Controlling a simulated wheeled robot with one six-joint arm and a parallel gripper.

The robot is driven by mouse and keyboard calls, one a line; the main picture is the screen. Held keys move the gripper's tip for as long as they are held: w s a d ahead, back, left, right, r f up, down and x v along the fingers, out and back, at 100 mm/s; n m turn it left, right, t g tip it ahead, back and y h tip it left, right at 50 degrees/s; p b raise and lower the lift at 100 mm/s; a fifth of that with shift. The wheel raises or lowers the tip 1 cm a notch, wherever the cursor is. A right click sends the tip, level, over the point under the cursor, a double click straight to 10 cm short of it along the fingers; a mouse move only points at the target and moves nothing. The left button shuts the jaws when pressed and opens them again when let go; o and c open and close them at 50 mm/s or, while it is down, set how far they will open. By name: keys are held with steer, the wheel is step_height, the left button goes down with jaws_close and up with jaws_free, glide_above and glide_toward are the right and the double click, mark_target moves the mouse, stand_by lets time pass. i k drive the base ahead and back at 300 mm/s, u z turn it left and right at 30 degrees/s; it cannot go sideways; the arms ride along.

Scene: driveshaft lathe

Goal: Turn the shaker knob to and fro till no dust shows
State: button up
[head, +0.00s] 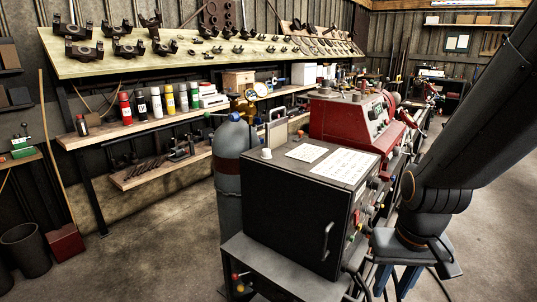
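A black cabinet (285,210) with a handle and paper sheets on top stands in the middle of the head view. A pale round knob (266,154) sits on its top, and small coloured knobs (362,212) line its right side. I cannot tell which of these is the shaker knob, and I make out no dust. My gripper (394,290) hangs at the lower right, to the right of the cabinet and apart from the pale knob. Its two blue fingers stand apart, with nothing visible between them; the tips are near the lower frame edge.
A red lathe (345,118) stands behind the cabinet. A grey gas cylinder (230,165) stands close at its left. A workbench (150,130) with bottles and a sloping board (75,68) of metal parts runs along the back wall. The floor at left centre is clear.

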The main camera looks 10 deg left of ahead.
mark_target(266, 153)
steer(key=u, duration=0.4)
steer(key=k, duration=0.55)
steer(key=u, duration=1.55)
steer(key=i, duration=1.55)
steer(key=z, duration=0.85)
steer(key=i, duration=0.55)
steer(key=z, duration=0.45)
